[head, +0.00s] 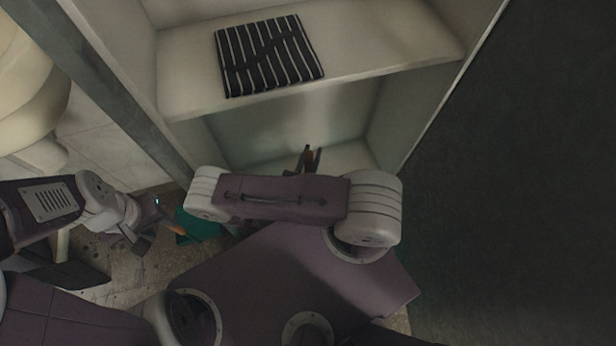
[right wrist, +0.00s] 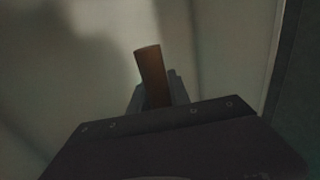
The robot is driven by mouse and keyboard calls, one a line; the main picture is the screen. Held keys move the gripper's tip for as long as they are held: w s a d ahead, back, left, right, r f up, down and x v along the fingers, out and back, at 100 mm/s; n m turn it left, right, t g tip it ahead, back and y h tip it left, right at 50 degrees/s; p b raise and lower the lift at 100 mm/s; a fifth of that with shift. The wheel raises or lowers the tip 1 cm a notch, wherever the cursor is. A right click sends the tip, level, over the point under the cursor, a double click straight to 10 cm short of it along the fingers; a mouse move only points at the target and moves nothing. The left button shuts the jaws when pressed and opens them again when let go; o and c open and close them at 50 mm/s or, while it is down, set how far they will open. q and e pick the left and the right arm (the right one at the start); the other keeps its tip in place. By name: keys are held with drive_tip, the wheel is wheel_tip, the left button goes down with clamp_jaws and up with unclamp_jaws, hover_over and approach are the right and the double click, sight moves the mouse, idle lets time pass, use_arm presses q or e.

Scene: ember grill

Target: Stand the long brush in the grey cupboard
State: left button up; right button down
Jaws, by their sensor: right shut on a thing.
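The grey cupboard (head: 180,92) stands open in front of me, with a pale lower compartment under a shelf. My right gripper (head: 310,159) reaches into this lower compartment and is shut on the brown handle of the long brush (head: 309,155). In the right wrist view the brush handle (right wrist: 151,76) shows as a short, slightly tilted stub between the fingers (right wrist: 155,95). The rest of the brush is hidden behind my arm and gripper, so I cannot tell whether it touches the cupboard floor. My left gripper (head: 148,236) is low, outside the cupboard at the left; its jaws are unclear.
A folded dark striped cloth (head: 268,56) lies on the cupboard shelf (head: 390,45). A teal object (head: 199,226) is on the floor near my left gripper, partly hidden by my right arm. A dark surface (head: 510,200) fills the right side.

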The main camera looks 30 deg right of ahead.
drive_tip(key=w+a+f+b, duration=0.1)
drive_tip(key=w+f+b, duration=1)
drive_tip(key=b, duration=0.3)
drive_tip(key=shift+w+f, duration=0.15)
drive_tip(key=shift+w, duration=0.2)
drive_tip(key=c, duration=1.2)
unclamp_jaws()
